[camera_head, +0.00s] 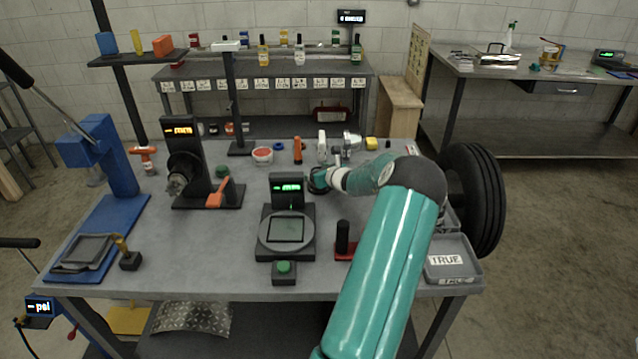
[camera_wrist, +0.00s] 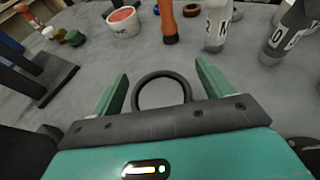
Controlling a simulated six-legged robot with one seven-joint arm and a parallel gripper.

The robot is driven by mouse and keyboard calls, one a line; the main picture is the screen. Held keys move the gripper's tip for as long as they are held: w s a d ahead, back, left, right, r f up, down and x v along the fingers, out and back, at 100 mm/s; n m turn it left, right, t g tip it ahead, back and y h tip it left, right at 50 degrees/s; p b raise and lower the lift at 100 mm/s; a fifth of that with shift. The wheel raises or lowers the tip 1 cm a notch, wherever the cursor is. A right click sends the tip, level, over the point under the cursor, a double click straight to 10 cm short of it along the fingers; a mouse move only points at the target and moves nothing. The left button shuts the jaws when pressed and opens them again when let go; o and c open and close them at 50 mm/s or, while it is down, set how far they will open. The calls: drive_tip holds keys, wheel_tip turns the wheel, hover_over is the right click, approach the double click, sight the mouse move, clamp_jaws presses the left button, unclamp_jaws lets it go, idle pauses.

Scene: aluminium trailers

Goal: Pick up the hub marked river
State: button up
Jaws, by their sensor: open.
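In the wrist view, my gripper (camera_wrist: 161,76) has its two green fingers spread apart. A black ring (camera_wrist: 162,77) shows between the fingers; I cannot tell if it touches them. Two grey-white labelled pieces stand beyond my fingers: one (camera_wrist: 217,27) ahead and right, the other (camera_wrist: 287,35) at the far right. Only parts of their labels show, so I cannot read "river" on either. In the head view, a white piece (camera_head: 322,147) and a silver piece (camera_head: 351,141) stand near the back of the table, beyond my gripper (camera_head: 318,181).
An orange-handled piece (camera_wrist: 168,22) and a white-red tub (camera_wrist: 122,22) stand ahead. A scale (camera_head: 286,232) with a display is left of my arm. A black stand (camera_head: 190,160) is farther left. A grey tray (camera_head: 452,262) marked TRUE and a tyre (camera_head: 475,200) are at right.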

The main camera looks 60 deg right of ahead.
drive_tip(key=c, duration=1.5)
drive_tip(key=shift+r, duration=0.15)
drive_tip(key=shift+c, duration=0.5)
drive_tip(key=shift+r, duration=0.1)
